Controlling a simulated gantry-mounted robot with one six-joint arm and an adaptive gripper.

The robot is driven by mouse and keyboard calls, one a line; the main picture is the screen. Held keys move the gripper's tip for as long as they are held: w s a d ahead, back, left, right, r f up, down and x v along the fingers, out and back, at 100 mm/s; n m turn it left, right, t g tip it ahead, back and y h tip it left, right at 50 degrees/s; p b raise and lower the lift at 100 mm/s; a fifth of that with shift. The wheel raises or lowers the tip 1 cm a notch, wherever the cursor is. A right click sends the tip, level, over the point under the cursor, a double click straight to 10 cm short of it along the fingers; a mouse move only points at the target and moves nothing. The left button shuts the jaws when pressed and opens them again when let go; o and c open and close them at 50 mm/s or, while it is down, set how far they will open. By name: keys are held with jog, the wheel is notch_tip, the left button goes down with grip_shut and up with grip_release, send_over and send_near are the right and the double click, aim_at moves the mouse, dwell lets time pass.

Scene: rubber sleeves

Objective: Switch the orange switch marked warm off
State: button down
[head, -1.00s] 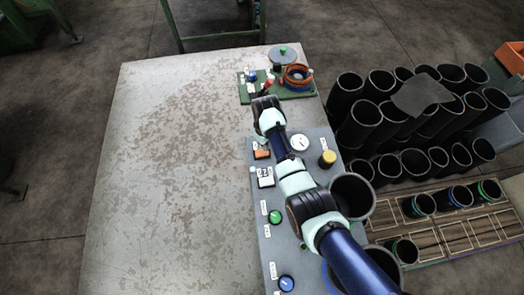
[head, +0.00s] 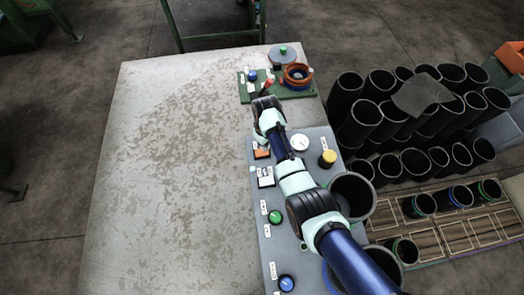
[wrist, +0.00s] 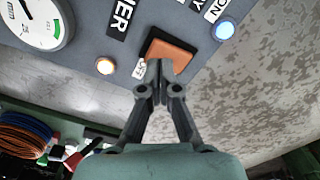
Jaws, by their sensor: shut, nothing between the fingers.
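The orange switch (wrist: 170,50) is a rocker in a dark frame on the grey panel, seen in the wrist view just beyond my fingertips. It also shows in the head view (head: 262,154), left of my arm. My gripper (wrist: 158,70) is shut and empty. Its tips overlap the near edge of the switch frame in the picture; I cannot tell whether they touch it. A small white label (wrist: 140,69) beside the switch is partly hidden by the fingers, and I cannot read it fully. In the head view my wrist hides most of the gripper.
A lit amber lamp (wrist: 105,66), a blue-white lamp (wrist: 225,29) and a round gauge (wrist: 42,20) surround the switch. The panel also has a yellow knob (head: 327,158), a green button (head: 276,217) and a blue knob (head: 287,283). The table (head: 160,180) is clear to the left.

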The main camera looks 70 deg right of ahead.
jog(key=shift+f+b, duration=0.95)
jog(key=shift+f, duration=0.45)
dwell(0.4)
jog(key=shift+r, duration=0.1)
notch_tip(320, 180, up, 7)
jog(key=p, duration=0.7)
dwell(0.4)
